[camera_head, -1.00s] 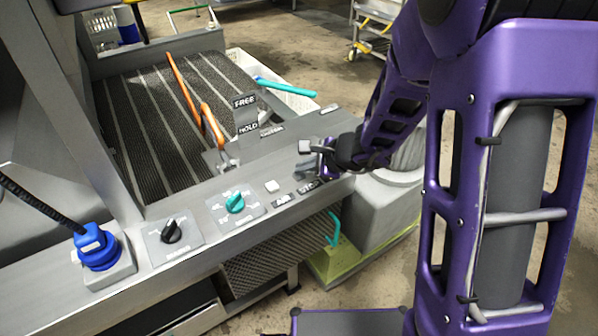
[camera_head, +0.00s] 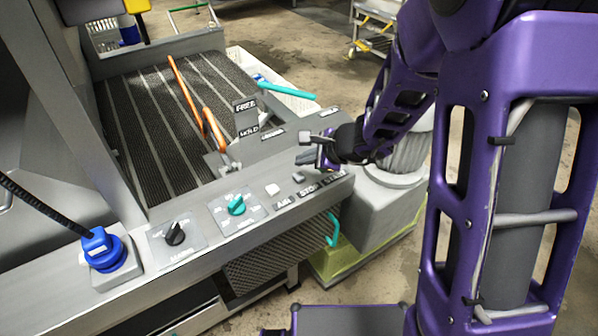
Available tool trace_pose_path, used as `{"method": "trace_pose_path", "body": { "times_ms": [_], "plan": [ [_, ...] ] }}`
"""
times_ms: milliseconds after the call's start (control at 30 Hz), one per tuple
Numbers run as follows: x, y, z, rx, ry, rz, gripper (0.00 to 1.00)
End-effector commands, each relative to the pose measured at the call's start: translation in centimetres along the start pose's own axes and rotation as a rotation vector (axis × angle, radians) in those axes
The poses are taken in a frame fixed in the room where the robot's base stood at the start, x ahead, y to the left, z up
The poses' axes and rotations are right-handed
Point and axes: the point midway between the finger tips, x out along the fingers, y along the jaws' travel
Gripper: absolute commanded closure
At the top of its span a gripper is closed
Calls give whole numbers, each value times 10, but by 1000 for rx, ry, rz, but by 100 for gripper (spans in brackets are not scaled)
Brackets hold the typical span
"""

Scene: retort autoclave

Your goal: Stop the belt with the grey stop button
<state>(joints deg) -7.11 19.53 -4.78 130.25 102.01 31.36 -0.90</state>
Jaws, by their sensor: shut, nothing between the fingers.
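A small grey button (camera_head: 298,177) sits on the control ledge just above a dark label (camera_head: 310,187) that appears to read STOP. A pale, near-white button (camera_head: 272,189) lies to its left, above another dark label (camera_head: 284,201). My gripper (camera_head: 303,156) is shut and empty. It is in the picture just above the grey button, its fingers pointing left over the ledge. It looks apart from the button, but the height of the gap is hard to judge. The belt (camera_head: 150,130) is dark and ribbed, behind the ledge; whether it runs cannot be told.
A teal knob (camera_head: 237,206), a black knob (camera_head: 174,234) and a blue plug (camera_head: 104,250) line the ledge to the left. An orange lever (camera_head: 189,103) and FREE/HOLD signs (camera_head: 247,115) rise behind. A teal handle (camera_head: 333,229) hangs below the ledge.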

Motion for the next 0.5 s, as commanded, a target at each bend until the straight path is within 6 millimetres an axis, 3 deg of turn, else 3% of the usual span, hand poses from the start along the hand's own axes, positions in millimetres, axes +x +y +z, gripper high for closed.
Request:
{"method": "trace_pose_path", "body": {
  "times_ms": [233, 500],
  "plan": [
    [-21, -15, 15, -1, 0, -1, 100],
    [-22, -16, 16, 0, 0, 0, 100]
  ]
}}
